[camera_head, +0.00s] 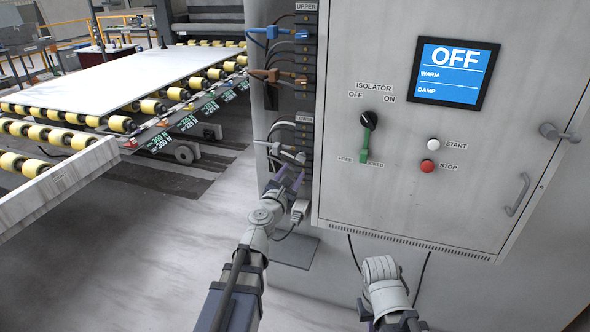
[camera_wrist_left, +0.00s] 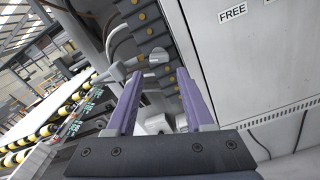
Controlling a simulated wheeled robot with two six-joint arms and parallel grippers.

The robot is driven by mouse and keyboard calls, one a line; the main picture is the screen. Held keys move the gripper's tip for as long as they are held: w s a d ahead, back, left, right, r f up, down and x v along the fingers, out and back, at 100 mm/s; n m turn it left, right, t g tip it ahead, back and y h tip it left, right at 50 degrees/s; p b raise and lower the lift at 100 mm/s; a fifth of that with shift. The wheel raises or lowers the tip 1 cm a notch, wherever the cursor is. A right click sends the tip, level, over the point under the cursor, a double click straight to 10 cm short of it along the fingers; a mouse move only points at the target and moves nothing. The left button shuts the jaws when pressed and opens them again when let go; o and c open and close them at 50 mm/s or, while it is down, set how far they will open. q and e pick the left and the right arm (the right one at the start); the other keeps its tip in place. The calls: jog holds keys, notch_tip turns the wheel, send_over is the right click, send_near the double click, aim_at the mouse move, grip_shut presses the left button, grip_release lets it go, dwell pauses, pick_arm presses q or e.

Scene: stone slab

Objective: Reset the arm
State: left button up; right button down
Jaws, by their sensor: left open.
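My left gripper (camera_head: 289,180) is open, its two purple fingers beside the lower socket strip (camera_head: 304,135) on the cabinet's left side. In the left wrist view the left gripper (camera_wrist_left: 160,92) has its fingers spread, with nothing held between them. A grey cable plug (camera_head: 299,210) hangs just below and right of the left gripper. A grey plug with a cable (camera_wrist_left: 140,62) sits at the strip beyond the fingertips. My right arm (camera_head: 384,285) comes up from the bottom, in front of the cabinet; its gripper does not show.
Left, a roller conveyor carries a slab (camera_head: 125,78).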

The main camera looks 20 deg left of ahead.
pick_arm(q)
jog(key=s+d+f+m+g+h, duration=0.2)
jog(key=d+f+m+h, duration=0.15)
jog(key=d+m, duration=0.4)
jog(key=s+d+f+m+g+h, duration=0.2)
jog(key=d+m+g+h, duration=0.15)
jog(key=d+m, duration=0.45)
jog(key=s+d+f+m+g, duration=0.5)
jog(key=s+d+f+m, duration=0.2)
jog(key=s+d, duration=0.1)
jog(key=s+a+f+m+g+y, duration=0.3)
jog(key=s+m, duration=0.3)
jog(key=s, duration=0.2)
jog(key=s+a+f+m+g+y, duration=0.3)
jog(key=s+f+m+g+y, duration=0.2)
jog(key=s+f+m+y, duration=0.1)
jog(key=shift+s+a+f+m, duration=0.25)
jog(key=shift+s+m, duration=0.2)
jog(key=shift+s, duration=0.8)
